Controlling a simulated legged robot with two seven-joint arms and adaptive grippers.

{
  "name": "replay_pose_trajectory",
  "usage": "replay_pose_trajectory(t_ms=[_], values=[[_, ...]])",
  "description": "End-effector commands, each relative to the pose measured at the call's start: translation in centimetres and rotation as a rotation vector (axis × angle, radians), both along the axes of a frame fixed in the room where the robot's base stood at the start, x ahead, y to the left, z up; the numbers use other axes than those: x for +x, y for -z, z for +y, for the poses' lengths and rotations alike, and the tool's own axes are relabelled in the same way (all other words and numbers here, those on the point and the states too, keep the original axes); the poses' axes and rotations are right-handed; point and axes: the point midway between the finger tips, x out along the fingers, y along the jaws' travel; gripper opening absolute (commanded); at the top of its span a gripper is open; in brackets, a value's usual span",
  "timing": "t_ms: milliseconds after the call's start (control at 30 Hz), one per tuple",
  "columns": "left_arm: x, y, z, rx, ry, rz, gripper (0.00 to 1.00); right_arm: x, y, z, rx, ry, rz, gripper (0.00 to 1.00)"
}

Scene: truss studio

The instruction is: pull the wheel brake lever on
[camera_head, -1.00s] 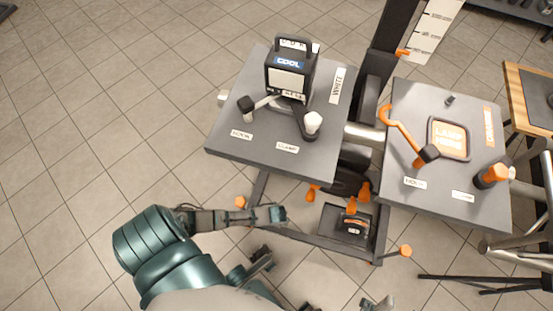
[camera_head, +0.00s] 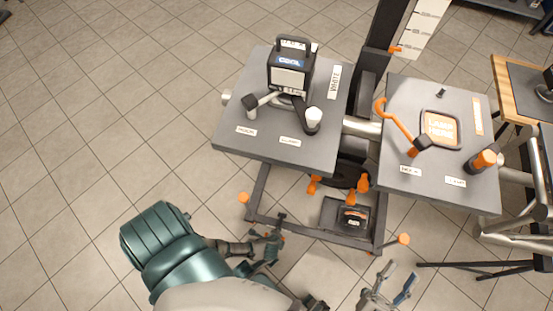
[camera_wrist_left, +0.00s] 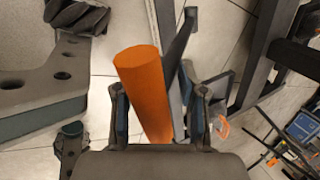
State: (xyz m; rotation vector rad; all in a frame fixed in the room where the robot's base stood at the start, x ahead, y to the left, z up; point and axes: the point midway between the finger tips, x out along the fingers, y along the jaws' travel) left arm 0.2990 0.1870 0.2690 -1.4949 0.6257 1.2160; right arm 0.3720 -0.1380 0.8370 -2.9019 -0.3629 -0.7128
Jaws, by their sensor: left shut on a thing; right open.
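My left gripper (camera_head: 274,240) is low by the front left corner of the stand's base in the head view. In the left wrist view, its fingers (camera_wrist_left: 160,105) are shut on an orange cylindrical handle (camera_wrist_left: 140,80), which I take to be the wheel brake lever. The handle leans across the gap, and its lower end is hidden behind the gripper body. My right gripper (camera_head: 398,280) is open and empty at the bottom, right of the base.
The dark base frame (camera_head: 315,232) has orange end pieces (camera_head: 243,198) at its corners and a black box (camera_head: 352,217) on it. Tiled floor at left is clear.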

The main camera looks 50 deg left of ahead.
Motion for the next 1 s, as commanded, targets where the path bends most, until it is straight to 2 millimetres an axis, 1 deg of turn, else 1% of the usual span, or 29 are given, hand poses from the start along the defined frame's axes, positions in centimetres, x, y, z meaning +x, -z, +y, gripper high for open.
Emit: replay_pose_trajectory(t_ms=[33, 433, 467, 500, 900, 1000], values=[[-1.82, 0.73, -0.77, -0.011, 0.0, 0.033, 0.0, -0.01, 0.06, 0.0, 0.0, 0.0, -0.001, 0.46], [-1.88, 0.8, -0.91, -0.01, 0.001, 0.034, 0.0, -0.02, 0.02, 0.01, 0.002, 0.001, -0.003, 0.46], [-1.88, 0.8, -0.92, -0.01, 0.001, 0.033, 0.44, -0.02, 0.02, 0.01, 0.002, 0.001, -0.003, 0.46], [-1.83, 0.77, -0.92, -0.01, 0.001, 0.033, 0.45, -0.03, 0.01, 0.0, 0.002, 0.001, -0.003, 0.46], [-1.53, 0.66, -0.67, -0.011, 0.0, 0.025, 0.45, -0.1, 0.06, 0.08, 0.003, -0.002, 0.001, 0.46], [-1.63, 0.32, -0.71, -0.011, 0.0, 0.024, 0.45, -0.17, 0.02, 0.08, 0.003, -0.003, 0.0, 0.46]])
